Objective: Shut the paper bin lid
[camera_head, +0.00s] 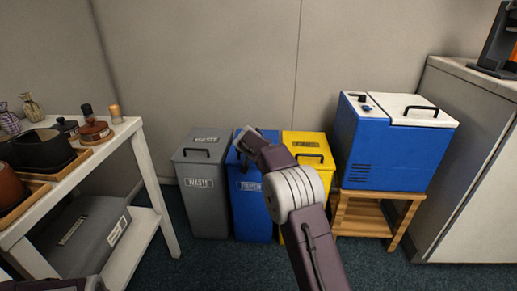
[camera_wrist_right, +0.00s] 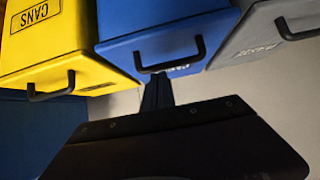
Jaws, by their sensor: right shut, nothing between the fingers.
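The blue paper bin (camera_head: 251,210) stands between two other bins in the head view, its top largely hidden behind my right arm. In the right wrist view its lid (camera_wrist_right: 165,38) shows at the top middle, with a black handle (camera_wrist_right: 172,66). The lid appears to lie down on the bin, but I cannot tell if it is fully shut. My right gripper (camera_wrist_right: 157,82) is shut and empty, its fingertips close to the handle; I cannot tell if they touch it. My left gripper is not in view.
The grey waste bin (camera_head: 203,190) stands left of the paper bin and the yellow cans bin (camera_head: 316,150) right, both close beside it. A blue cooler (camera_head: 387,150) sits on a wooden stand (camera_head: 352,211) further right. A white shelf cart (camera_head: 150,190) stands at the left.

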